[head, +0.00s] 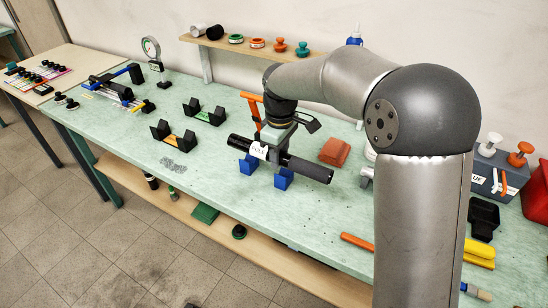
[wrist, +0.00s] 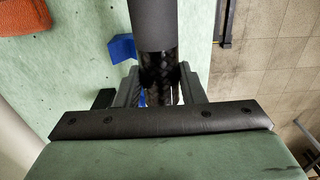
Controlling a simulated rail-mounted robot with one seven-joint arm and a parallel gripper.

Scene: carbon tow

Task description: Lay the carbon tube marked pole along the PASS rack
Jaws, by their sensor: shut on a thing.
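The carbon tube (head: 305,168) is black, with a white label reading POLE near its left end. My gripper (head: 274,147) is shut on it near the middle. In the wrist view the tube (wrist: 153,25) runs between my fingers (wrist: 158,90). It lies over two blue blocks (head: 283,179); whether it touches them I cannot tell. Two racks with black end supports stand to the left: one has a green plate (head: 207,115), the other a yellow-orange plate (head: 172,138). Their lettering is too small to read, so I cannot tell which is marked PASS.
A dial gauge (head: 152,50) stands at the back left. A reddish-brown block (head: 335,151) lies right of the tube. A wooden shelf (head: 222,41) with coloured knobs runs along the wall. The bench between tube and racks is mostly clear.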

